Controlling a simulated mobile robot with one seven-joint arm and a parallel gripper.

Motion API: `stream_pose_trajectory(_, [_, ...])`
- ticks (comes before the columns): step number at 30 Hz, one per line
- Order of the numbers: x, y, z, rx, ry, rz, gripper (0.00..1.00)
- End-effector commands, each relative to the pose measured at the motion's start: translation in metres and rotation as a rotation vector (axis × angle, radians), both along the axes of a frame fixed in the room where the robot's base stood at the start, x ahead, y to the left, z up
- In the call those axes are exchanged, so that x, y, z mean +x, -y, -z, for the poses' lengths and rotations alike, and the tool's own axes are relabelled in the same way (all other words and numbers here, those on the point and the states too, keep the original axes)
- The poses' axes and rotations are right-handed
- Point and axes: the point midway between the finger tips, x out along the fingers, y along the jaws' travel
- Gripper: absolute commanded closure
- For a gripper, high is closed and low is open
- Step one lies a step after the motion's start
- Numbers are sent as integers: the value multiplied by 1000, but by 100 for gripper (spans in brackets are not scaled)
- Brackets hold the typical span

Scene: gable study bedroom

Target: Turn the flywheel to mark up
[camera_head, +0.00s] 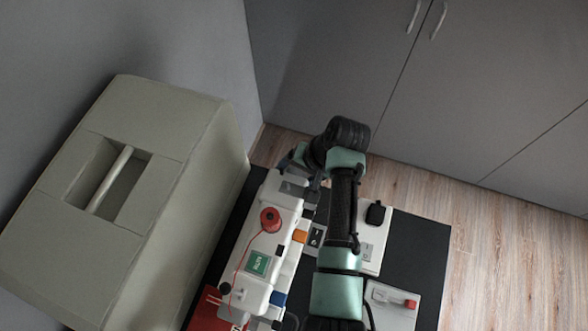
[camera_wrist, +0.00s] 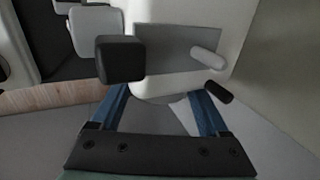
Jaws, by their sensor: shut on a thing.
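My gripper (camera_head: 300,165) is at that end. In the wrist view my gripper (camera_wrist: 160,100) has a blue finger on each side of a pale rounded part, apparently the flywheel (camera_wrist: 165,92), and is shut on it. Most of the flywheel is hidden, and I cannot make out its mark.
A large beige cabinet-like case (camera_head: 170,170) stands close on the left. White blocks with a black piece (camera_head: 375,213) and a red piece (camera_head: 411,303) sit right of my arm. A dark square knob (camera_wrist: 120,58) and a pale peg (camera_wrist: 207,57) are near my fingers. Grey cupboards (camera_head: 480,90) stand behind.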

Motion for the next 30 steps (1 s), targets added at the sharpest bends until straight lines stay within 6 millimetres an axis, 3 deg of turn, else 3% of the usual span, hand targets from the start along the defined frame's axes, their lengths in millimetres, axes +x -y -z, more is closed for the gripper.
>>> stream_pose_trajectory(15, [1,2,4,408,135,2,77])
stream_pose_trajectory(30, [0,2,1,549,181,1,77])
